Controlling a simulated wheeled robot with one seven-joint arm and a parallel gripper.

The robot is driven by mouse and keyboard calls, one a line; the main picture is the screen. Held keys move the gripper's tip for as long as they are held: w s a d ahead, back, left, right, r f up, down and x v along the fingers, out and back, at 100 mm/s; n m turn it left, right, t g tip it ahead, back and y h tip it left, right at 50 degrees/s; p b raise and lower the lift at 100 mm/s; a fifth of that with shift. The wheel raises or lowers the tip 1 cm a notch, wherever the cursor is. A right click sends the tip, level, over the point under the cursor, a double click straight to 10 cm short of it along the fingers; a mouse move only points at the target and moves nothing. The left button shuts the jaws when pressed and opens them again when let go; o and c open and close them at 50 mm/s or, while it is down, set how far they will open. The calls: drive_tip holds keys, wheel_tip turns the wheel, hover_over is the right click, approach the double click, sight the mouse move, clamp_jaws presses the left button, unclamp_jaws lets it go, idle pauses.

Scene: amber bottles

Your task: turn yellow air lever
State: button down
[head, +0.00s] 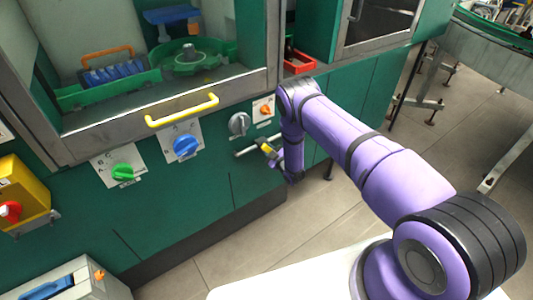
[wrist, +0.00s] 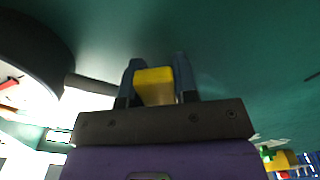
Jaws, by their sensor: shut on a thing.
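The yellow air lever (head: 266,148) sticks out from the front of the green cabinet, on a grey pipe (head: 246,152) below the grey knob. In the wrist view its yellow end (wrist: 153,87) is between the two dark fingers. My gripper (head: 274,157) is at the lever in the head view, and it shows large in the wrist view (wrist: 157,70). It is shut on the lever, one finger on each side. The lever's pivot is too small to make out.
Above the lever are a grey knob (head: 238,124) and a small orange switch (head: 265,110). A blue knob (head: 185,146), a green knob (head: 122,172) and a yellow door handle (head: 182,111) are to the left. Floor in front is clear.

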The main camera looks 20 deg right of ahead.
sight(270, 135)
drive_tip(key=shift+w+d+r+n, duration=0.1)
drive_tip(key=shift+d+r+n, duration=0.5)
drive_tip(key=shift+n, duration=1.2)
drive_tip(key=shift+w+d+r+n, duration=0.2)
drive_tip(key=shift+r+n, duration=0.8)
drive_tip(key=shift+n, duration=0.8)
drive_tip(key=shift+w+d+r+n, duration=0.1)
drive_tip(key=shift+d+r+n, duration=0.5)
drive_tip(key=shift+n, duration=1.2)
drive_tip(key=shift+a+r, duration=0.2)
drive_tip(key=shift+r, duration=0.05)
drive_tip(key=c, duration=0.9)
unclamp_jaws()
drive_tip(key=v, duration=1.1)
drive_tip(key=shift+w, duration=0.1)
